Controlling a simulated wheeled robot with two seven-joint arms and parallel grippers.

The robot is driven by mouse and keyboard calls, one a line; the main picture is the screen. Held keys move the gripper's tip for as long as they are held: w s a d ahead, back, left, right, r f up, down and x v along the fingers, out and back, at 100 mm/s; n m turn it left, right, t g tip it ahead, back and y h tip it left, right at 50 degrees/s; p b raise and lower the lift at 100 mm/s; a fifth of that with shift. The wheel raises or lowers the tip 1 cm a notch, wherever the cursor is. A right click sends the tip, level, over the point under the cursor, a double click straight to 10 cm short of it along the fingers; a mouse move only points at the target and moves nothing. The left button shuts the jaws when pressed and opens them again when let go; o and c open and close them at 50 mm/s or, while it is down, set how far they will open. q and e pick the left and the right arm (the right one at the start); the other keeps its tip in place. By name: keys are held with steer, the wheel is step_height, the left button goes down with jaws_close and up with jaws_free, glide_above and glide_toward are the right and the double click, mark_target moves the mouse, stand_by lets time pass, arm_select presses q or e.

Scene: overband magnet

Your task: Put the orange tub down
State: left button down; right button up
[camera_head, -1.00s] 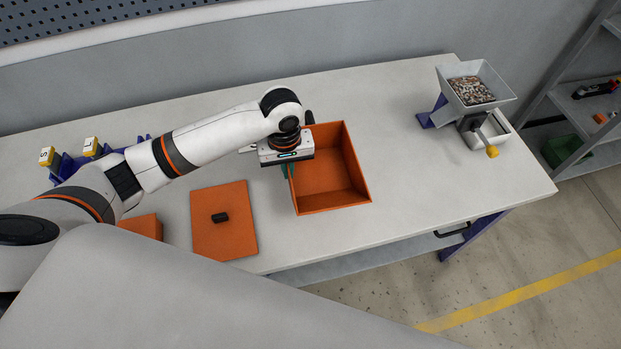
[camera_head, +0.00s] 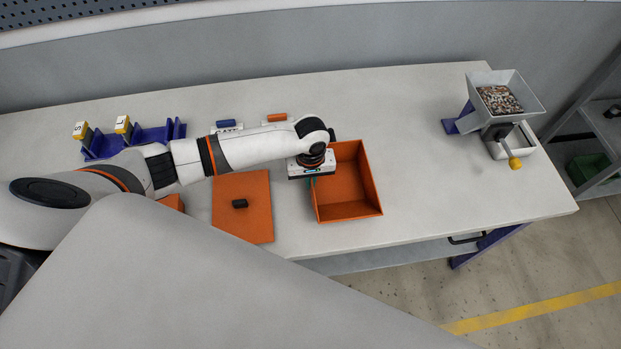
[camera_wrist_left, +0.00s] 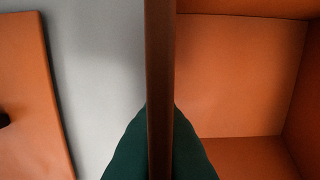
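The orange tub (camera_head: 345,190) is an open square box at the middle of the bench, empty inside as far as it shows. My left gripper (camera_head: 313,177) is over its left wall. In the left wrist view the wall's thin edge (camera_wrist_left: 160,60) runs between the green fingertips (camera_wrist_left: 160,150), which press on it from both sides. The tub's floor (camera_wrist_left: 240,80) shows to the right there. The tub looks level; I cannot tell if its base touches the bench. My right gripper is not in view.
A flat orange lid (camera_head: 243,222) with a dark knob lies left of the tub on the bench (camera_head: 420,200). Blue racks (camera_head: 150,137) stand at the back left. A hopper of mixed pieces (camera_head: 500,100) stands far right. The bench right of the tub is clear.

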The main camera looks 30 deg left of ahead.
arm_select(q)
steer(key=shift+f, duration=0.1)
steer(key=c, duration=1.6)
jaws_free()
steer(key=shift+c, duration=0.2)
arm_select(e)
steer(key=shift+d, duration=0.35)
arm_select(q)
step_height(320, 180, up, 12)
steer(key=shift+r+b, duration=0.15)
steer(key=shift+b, duration=0.25)
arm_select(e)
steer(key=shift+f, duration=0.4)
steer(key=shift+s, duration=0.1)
